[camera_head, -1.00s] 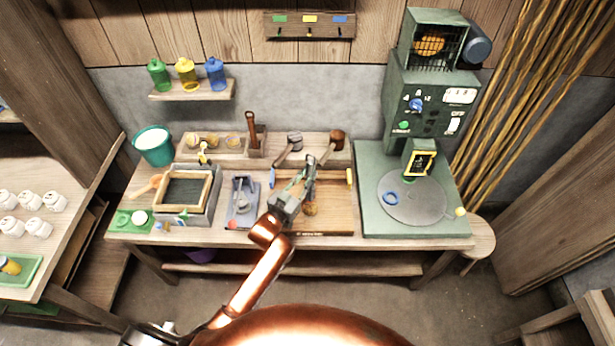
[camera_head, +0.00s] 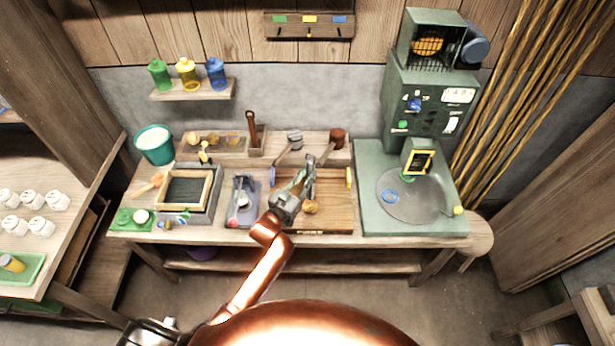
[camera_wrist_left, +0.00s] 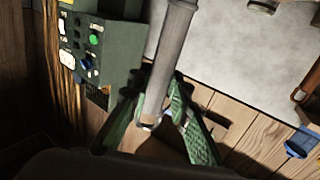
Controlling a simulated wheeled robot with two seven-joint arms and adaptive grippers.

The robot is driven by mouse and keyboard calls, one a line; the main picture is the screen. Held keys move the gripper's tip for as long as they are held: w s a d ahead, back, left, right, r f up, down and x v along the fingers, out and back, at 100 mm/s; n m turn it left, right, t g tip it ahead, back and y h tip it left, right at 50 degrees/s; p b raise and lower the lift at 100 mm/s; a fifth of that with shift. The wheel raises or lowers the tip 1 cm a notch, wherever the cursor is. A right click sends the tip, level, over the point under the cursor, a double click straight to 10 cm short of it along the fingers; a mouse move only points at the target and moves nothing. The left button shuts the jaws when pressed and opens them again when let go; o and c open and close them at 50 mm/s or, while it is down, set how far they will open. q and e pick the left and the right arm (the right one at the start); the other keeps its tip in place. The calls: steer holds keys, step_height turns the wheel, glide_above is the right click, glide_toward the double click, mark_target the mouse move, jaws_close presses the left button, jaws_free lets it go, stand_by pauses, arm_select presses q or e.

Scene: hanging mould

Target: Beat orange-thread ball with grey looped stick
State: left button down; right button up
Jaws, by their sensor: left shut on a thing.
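A small orange-brown ball (camera_head: 311,207) lies on the wooden board (camera_head: 335,218) at the middle of the bench. Its threads are too small to make out. My left gripper (camera_head: 300,182) is above the board, just up and left of the ball in the head view. It is shut on the grey stick (camera_head: 310,163). In the left wrist view the grey stick (camera_wrist_left: 174,45) is a thick cylinder between the green fingers (camera_wrist_left: 160,112), with a small ring at its lower end. Fingers and stick overlap in the head view. I cannot tell whether the stick touches the ball. My right gripper is not in view.
Two mallets, one grey-headed (camera_head: 294,140) and one brown-headed (camera_head: 337,138), are behind the board. A green machine (camera_head: 432,100) with a round plate (camera_head: 410,205) stands right. A framed tray (camera_head: 186,192) and a grey device (camera_head: 241,205) are left.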

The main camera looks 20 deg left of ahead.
mark_target(309, 164)
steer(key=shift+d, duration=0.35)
arm_select(q)
step_height(309, 164, down, 4)
steer(key=f+b, duration=0.1)
steer(key=b, duration=0.2)
step_height(309, 164, up, 5)
steer(key=p, duration=0.4)
steer(key=shift+r+p, duration=0.2)
steer(key=shift+p, duration=0.1)
steer(key=shift+f, duration=0.15)
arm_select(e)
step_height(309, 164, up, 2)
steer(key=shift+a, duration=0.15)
arm_select(q)
step_height(309, 164, up, 5)
steer(key=p, duration=0.4)
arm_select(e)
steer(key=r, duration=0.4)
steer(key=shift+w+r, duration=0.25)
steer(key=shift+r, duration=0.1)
